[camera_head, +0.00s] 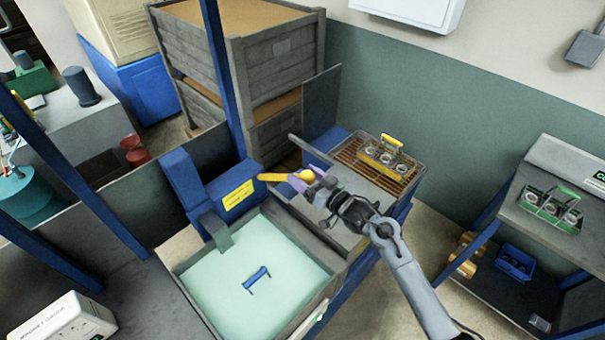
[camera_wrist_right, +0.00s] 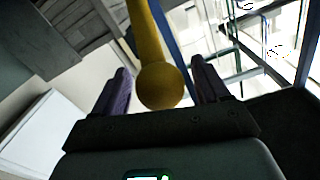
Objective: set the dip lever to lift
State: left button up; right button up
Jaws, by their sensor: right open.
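The dip lever is a yellow bar (camera_head: 272,177) ending in a round yellow knob (camera_head: 304,176). It reaches out to the right from a blue housing (camera_head: 186,185) with a yellow label (camera_head: 238,194), at the tank's back edge. My right gripper (camera_head: 315,184) is open at the knob end of the lever. In the right wrist view the knob (camera_wrist_right: 160,86) sits between the two purple fingers, with a visible gap on each side. The lever's lettering cannot be read. My left gripper is not in view.
Below the lever is a tank of pale green liquid (camera_head: 290,252) with a blue handle (camera_head: 258,278) in it. A yellow-handled carrier (camera_head: 385,158) stands on a rack to the right. A green-handled carrier (camera_head: 552,208) is on the far-right shelf. Blue posts (camera_head: 226,80) rise nearby.

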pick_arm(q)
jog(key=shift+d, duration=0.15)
pick_arm(e)
jog(key=shift+w+a, duration=0.4)
jog(key=shift+w, duration=0.05)
